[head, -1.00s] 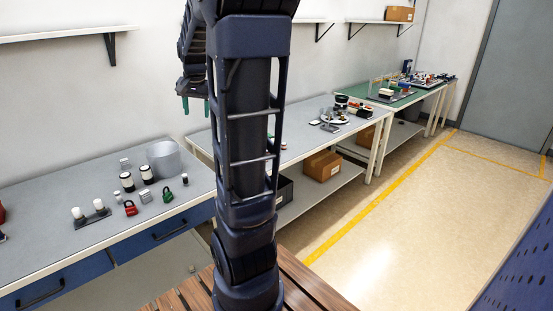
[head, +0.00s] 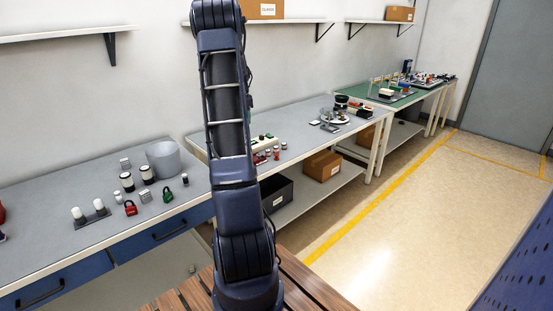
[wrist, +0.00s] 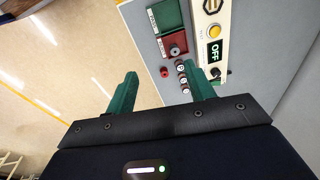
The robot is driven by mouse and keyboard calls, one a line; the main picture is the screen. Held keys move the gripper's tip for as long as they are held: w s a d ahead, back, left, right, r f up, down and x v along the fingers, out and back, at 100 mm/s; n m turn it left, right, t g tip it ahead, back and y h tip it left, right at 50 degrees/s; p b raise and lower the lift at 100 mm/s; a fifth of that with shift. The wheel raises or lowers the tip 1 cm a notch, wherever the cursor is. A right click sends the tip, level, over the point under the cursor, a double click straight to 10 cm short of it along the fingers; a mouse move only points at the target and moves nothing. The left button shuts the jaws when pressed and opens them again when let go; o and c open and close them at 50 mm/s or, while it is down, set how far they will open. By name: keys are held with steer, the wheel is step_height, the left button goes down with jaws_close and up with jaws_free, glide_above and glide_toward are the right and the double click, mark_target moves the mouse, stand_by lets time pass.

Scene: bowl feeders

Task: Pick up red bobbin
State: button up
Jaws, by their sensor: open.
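The red bobbin (wrist: 164,72) is small and stands on the grey bench in the wrist view, near the bench edge. In the head view a small red piece that looks like it (head: 277,155) is just right of my arm. My gripper (wrist: 159,69) has two green fingers spread apart with nothing between them. The red bobbin appears between the fingertips in the picture, but beyond them and apart. In the head view my gripper is hidden behind my arm.
Several pale or dark-topped bobbins (wrist: 183,78) stand in a row close right of the red one. A red tray (wrist: 173,46) with a grey piece, a green tray (wrist: 167,15) and a control box reading OFF (wrist: 212,45) lie beyond. Open floor (wrist: 60,60) is at left.

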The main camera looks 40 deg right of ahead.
steer(key=d+f+m, duration=0.3)
steer(key=d+f, duration=0.4)
steer(key=d, duration=0.2)
steer(key=m+g, duration=0.2)
steer(key=m, duration=0.1)
glide_above(277, 157)
steer(key=w, duration=0.1)
steer(key=f, duration=1.5)
steer(key=shift+w+d, duration=0.2)
steer(key=shift+d, duration=0.1)
steer(key=shift+f, duration=2.8)
steer(key=c, duration=1)
steer(key=shift+r, duration=0.1)
steer(key=shift+c, duration=0.2)
